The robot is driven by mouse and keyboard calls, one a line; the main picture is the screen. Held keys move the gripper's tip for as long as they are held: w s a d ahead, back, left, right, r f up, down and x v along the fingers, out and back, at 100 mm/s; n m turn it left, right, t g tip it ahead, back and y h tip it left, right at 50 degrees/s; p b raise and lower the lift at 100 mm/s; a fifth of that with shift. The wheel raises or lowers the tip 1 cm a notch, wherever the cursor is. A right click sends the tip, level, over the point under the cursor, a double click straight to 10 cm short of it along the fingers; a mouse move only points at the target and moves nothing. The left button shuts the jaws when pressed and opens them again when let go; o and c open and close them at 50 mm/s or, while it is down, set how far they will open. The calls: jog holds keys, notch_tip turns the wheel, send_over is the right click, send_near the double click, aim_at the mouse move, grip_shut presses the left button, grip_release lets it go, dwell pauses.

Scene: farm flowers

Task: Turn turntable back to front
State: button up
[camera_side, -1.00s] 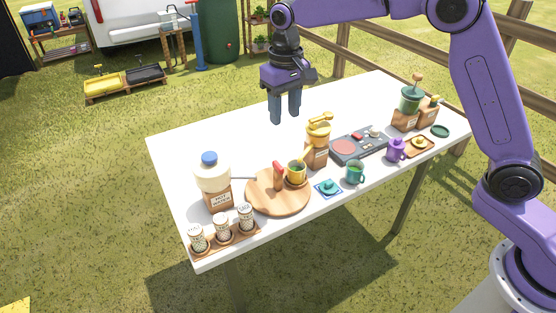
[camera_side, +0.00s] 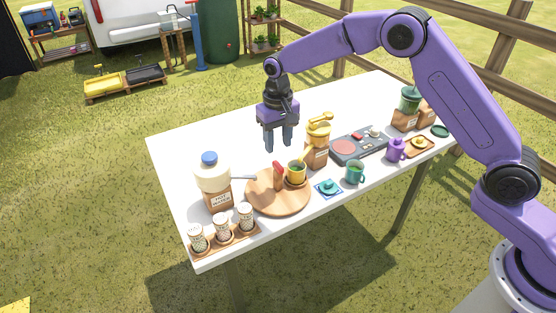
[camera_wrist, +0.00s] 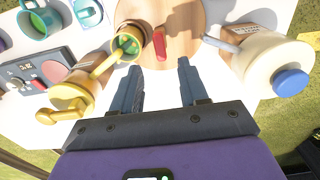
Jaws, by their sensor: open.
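The turntable (camera_side: 272,204) is a round wooden board near the front edge of the white table. A red-topped upright handle (camera_side: 279,177) and a yellow-green cup (camera_side: 297,172) stand at its back part. In the wrist view the turntable (camera_wrist: 185,15) is at the top, with the red handle piece (camera_wrist: 160,45) at its near edge and the cup (camera_wrist: 127,45) to the left. My gripper (camera_side: 278,148) is open and empty, pointing down above the table just behind the turntable. In the wrist view its fingers (camera_wrist: 160,85) are apart, short of the red handle.
A blue-capped jar (camera_side: 212,180) stands left of the turntable, with a grey handle sticking out beside it. A yellow grinder (camera_side: 318,140) stands close on the right. Shakers (camera_side: 222,228), a blue coaster (camera_side: 328,188) and a green mug (camera_side: 355,172) are nearby. The back left tabletop is clear.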

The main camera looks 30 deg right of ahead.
aim_at(278, 164)
notch_tip(278, 164, down, 7)
jog(key=shift+f, duration=0.1)
dwell(0.4)
grip_shut()
